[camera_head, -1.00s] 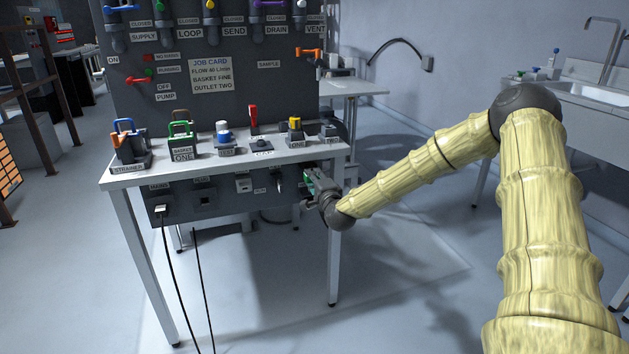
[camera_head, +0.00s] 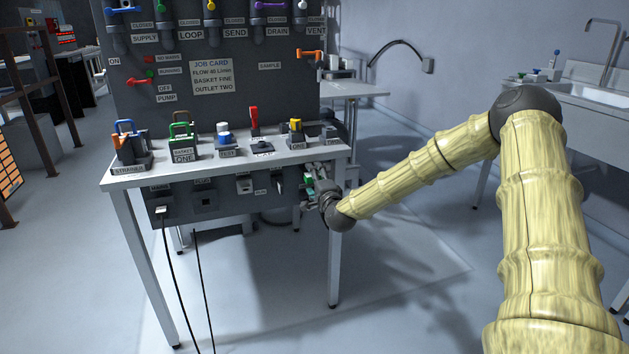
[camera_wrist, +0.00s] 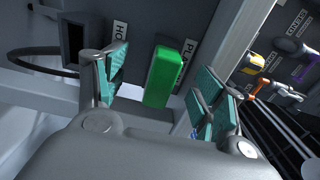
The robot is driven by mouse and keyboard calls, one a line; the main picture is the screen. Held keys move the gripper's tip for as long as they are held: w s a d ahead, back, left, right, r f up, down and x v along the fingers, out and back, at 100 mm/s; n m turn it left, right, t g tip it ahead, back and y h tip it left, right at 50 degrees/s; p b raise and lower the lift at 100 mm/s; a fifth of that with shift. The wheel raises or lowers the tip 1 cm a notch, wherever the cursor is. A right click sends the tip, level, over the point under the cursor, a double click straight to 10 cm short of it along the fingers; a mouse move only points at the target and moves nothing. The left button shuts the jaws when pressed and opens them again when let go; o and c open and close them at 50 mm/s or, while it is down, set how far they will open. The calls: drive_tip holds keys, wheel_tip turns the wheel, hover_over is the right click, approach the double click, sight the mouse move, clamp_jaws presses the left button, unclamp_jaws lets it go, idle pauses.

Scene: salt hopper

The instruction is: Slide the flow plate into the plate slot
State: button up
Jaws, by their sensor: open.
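The flow plate shows as a bright green block (camera_wrist: 161,76) in the wrist view, standing out from the dark panel beside a label whose visible letters start "PLA". Its far end meets the panel there; how deep it sits in the plate slot is hidden behind the block. My gripper (camera_wrist: 160,92) is open, with one teal-padded finger on each side of the block and visible gaps between. In the head view my gripper (camera_head: 314,184) is below the right end of the bench top, and the plate is small and partly covered there.
The white bench (camera_head: 235,163) carries several labelled parts, including the strainer (camera_head: 128,148) and green basket one (camera_head: 182,138). A bench leg (camera_head: 335,262) stands close to my gripper. Two black cables (camera_head: 168,255) hang at the left. The floor right of the bench is clear.

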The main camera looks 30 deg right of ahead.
drive_tip(key=shift+s, duration=0.1)
idle(0.3)
drive_tip(key=p+v, duration=0.2)
drive_tip(key=v, duration=0.4)
idle(1.1)
idle(0.3)
drive_tip(key=v, duration=1.2)
drive_tip(key=shift+a, duration=0.1)
